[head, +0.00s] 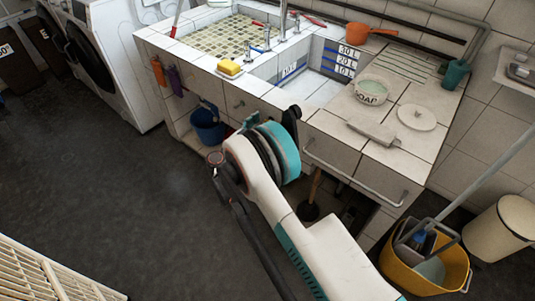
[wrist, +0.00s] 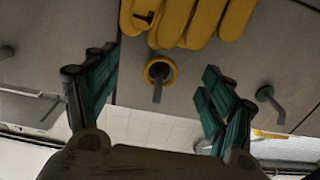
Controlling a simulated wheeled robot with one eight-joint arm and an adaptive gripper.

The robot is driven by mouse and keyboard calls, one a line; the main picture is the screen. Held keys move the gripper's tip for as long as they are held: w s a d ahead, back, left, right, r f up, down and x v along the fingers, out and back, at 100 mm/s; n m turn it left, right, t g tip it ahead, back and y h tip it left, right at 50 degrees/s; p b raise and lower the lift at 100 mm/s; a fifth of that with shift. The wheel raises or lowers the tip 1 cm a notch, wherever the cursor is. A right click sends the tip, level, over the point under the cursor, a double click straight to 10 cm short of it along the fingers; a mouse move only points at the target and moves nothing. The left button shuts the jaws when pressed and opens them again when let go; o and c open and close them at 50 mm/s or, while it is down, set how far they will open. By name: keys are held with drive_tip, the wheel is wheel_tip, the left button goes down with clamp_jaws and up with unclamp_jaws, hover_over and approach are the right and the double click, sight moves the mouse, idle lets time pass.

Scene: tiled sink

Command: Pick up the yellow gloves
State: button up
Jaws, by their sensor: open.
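The yellow gloves (wrist: 190,20) show at the top edge of the wrist view, with several fingers side by side, cut off by the frame. The space between the fingers holds nothing, and the gloves are beyond the fingertips. In the head view my white and teal arm reaches toward the sink's front and hides the gloves and most of the gripper.
A blue bucket (head: 208,127) is under the counter. A yellow mop bucket (head: 410,277) stands at right.

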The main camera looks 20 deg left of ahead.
drive_tip(key=c, duration=1.4)
drive_tip(key=shift+r, duration=0.15)
